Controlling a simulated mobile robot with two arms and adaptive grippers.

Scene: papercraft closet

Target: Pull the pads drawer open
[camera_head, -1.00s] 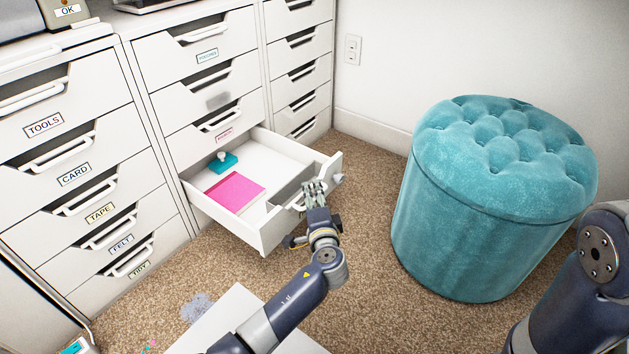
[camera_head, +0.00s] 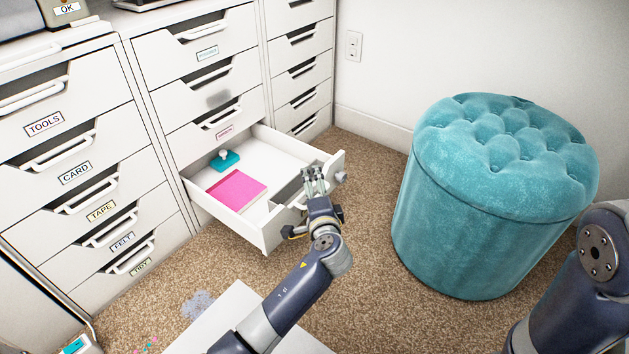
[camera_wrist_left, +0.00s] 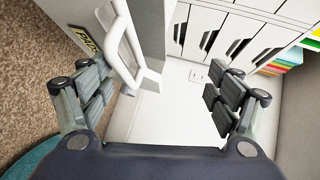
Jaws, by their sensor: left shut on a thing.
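The pads drawer (camera_head: 262,232) stands pulled far out of the middle cabinet. Inside lie a pink pad (camera_head: 237,189) and a teal piece with a white knob (camera_head: 224,160). My left gripper (camera_head: 314,180) is at the drawer's front, shut on its handle. In the left wrist view the white handle (camera_wrist_left: 124,52) lies between the fingers of my left gripper (camera_wrist_left: 160,90), nearer the left-hand finger. A partly hidden label (camera_wrist_left: 84,38) shows beside it. My right gripper is out of view; only part of my right arm shows.
A teal tufted ottoman (camera_head: 490,200) stands on the carpet right of the open drawer, with a gap between. Labelled shut drawers, such as the card drawer (camera_head: 50,195), fill the left. A white board (camera_head: 228,318) lies low in front.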

